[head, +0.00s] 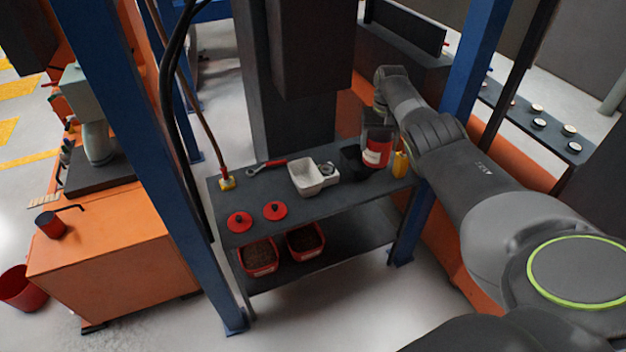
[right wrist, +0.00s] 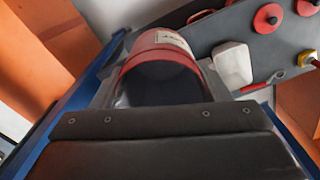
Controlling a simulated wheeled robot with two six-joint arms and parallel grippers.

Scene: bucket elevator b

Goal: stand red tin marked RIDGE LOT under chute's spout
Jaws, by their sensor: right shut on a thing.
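A red tin (head: 376,152) with a white label is at the right end of the grey bench's top shelf. The label's print is too small to read. My right gripper (head: 380,132) is shut on this tin from above. In the right wrist view the tin (right wrist: 160,50) sits between the two fingers (right wrist: 158,88), its dark round opening facing the camera. Whether its base touches the shelf is hard to tell. A dark grey housing (head: 310,50) hangs above the bench's back. I cannot make out the chute's spout for certain. My left gripper is out of view.
On the bench (head: 335,200) are a white tray (head: 306,178), a red-handled wrench (head: 268,165), two red lids (head: 275,210) and a yellow bottle (head: 401,164). Blue posts (head: 150,160) flank the bench.

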